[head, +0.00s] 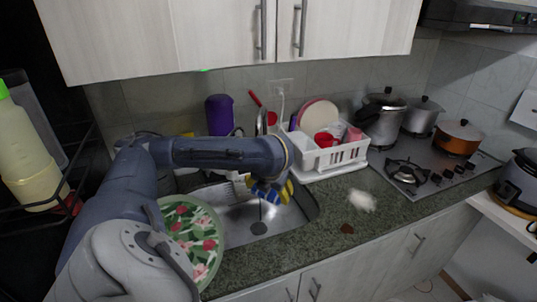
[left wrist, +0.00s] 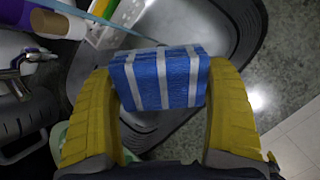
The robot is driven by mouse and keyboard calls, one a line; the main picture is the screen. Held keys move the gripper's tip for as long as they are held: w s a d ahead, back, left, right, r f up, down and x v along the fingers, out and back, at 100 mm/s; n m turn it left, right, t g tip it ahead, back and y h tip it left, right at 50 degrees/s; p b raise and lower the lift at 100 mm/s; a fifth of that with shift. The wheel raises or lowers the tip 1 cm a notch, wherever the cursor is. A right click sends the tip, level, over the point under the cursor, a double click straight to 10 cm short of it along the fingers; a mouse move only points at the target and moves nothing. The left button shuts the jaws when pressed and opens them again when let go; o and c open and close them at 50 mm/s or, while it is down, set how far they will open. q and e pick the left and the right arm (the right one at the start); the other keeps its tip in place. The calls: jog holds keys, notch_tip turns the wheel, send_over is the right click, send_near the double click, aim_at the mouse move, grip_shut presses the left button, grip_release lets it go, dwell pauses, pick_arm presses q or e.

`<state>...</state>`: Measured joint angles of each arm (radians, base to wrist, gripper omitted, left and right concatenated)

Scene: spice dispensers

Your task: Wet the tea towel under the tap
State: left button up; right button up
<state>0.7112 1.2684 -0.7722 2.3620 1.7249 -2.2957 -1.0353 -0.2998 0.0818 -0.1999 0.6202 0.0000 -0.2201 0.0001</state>
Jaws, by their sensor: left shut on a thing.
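The tea towel (head: 264,193) is a folded blue cloth with white stripes, held over the sink (head: 283,224). My left gripper (head: 270,190) has yellow fingers and is shut on it. In the left wrist view the towel (left wrist: 166,79) spans between the two fingers (left wrist: 165,105), with the metal basin (left wrist: 222,35) below. The tap (head: 262,122) stands behind the sink, partly hidden by my left arm. A metal fitting, probably the tap (left wrist: 22,62), shows at the left of the left wrist view. No water stream is visible. My right gripper is not in view.
A white dish rack (head: 331,155) with dishes stands behind right. A purple bottle (head: 219,114) is by the wall.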

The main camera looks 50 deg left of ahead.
pick_arm(q)
jog(key=shift+d+r, duration=0.1)
jog(key=shift+s+d+r, duration=1.65)
jog(key=shift+d+r, duration=0.15)
jog(key=shift+r, duration=0.1)
